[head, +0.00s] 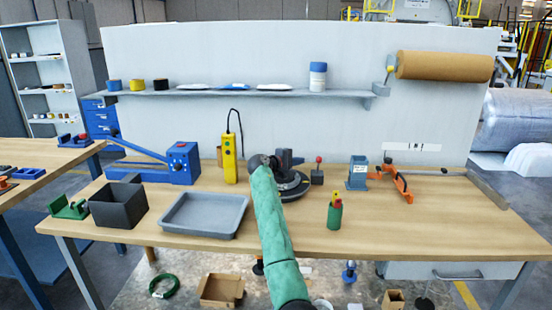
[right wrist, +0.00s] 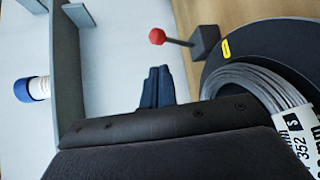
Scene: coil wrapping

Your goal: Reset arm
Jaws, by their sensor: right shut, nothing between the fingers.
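My right arm, in a green sleeve, reaches up over the middle of the workbench (head: 390,228) in the head view. My right gripper (head: 285,157) is at the dark turntable (head: 297,193), partly hiding it. In the right wrist view its dark fingertips (right wrist: 157,82) are together with nothing between them. A grey wire coil (right wrist: 256,92) with a white label lies on the turntable beside the gripper, apart from the fingers. A red-knobbed lever (right wrist: 158,37) stands past the turntable. My left gripper is not in view.
A grey tray (head: 204,214) and dark bin (head: 118,206) stand left of my arm. A blue lever tool (head: 183,163) and yellow pendant (head: 229,160) stand behind them. A green cup (head: 334,216) and orange tool (head: 402,186) are to the right. The bench's front right is clear.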

